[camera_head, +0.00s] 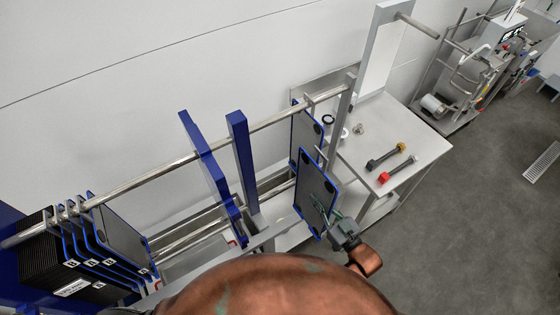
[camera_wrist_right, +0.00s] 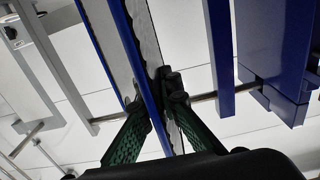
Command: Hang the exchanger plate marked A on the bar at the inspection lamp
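A grey exchanger plate with blue edges (camera_head: 318,190) stands upright at the right end of the rail. My right gripper (camera_head: 335,222) is at its lower right edge. In the right wrist view the green fingers (camera_wrist_right: 155,112) lie on both sides of a blue-edged plate (camera_wrist_right: 142,75), shut on it. No letter is readable on this plate. A second plate (camera_head: 302,128) stands just behind it. A bar (camera_head: 418,25) sticks out from the tall pale panel (camera_head: 380,50) at the back right, empty. My left gripper is not in view.
Several labelled plates (camera_head: 90,245) hang at the left on the long rail (camera_head: 150,178). Blue uprights (camera_head: 240,150) and a grey post (camera_head: 340,125) stand along it. The steel table (camera_head: 405,130) holds two dumbbell-shaped tools (camera_head: 390,158) and small parts.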

